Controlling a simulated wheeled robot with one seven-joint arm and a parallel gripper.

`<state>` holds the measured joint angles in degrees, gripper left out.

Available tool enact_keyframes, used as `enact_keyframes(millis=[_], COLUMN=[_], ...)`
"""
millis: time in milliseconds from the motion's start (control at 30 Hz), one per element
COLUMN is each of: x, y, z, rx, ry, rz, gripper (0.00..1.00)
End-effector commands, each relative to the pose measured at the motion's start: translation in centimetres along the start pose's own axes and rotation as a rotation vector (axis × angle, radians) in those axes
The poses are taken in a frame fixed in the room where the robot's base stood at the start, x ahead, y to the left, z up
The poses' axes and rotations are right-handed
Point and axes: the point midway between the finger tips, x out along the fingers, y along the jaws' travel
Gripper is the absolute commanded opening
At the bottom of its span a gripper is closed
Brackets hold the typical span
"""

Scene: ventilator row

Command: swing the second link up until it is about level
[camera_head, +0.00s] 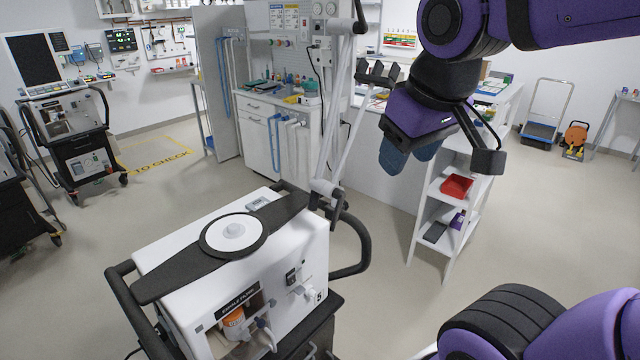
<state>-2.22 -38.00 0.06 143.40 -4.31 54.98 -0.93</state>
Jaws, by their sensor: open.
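A jointed support arm stands at the back right corner of the white ventilator (290,255). One pale link (343,95) rises steeply to a black joint (358,18) near the top edge. Another pale link (356,127) slants steeply up and right from a low joint (327,192) to a black forked holder (379,73). Neither link is level; I cannot tell for sure which is the second. My gripper (410,158), purple with blue fingers, points down to the right of the slanting link. It is open and appears empty, apart from the link.
A white shelf unit (432,215) with a red bin (456,187) stands right of and below my gripper. A counter with blue hoses (272,140) is behind. Another ventilator cart (75,140) stands left.

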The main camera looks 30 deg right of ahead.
Motion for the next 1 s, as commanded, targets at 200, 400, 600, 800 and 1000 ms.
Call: enact_keyframes(millis=[200, 400, 600, 800, 1000], x=[3.0, 5.8, 8.9, 12.2, 16.0], y=[0.5, 0.8, 0.7, 0.1, -1.1], z=[-2.4, -4.5, -6.8, -9.2, -11.6], rx=[-0.195, -0.379, -0.567, -0.758, -0.950], ry=[-0.216, -0.403, -0.581, -0.749, -0.911], rz=[0.084, 0.170, 0.263, 0.365, 0.477], gripper=[0.52, 0.52, 0.52, 0.52, 0.52])
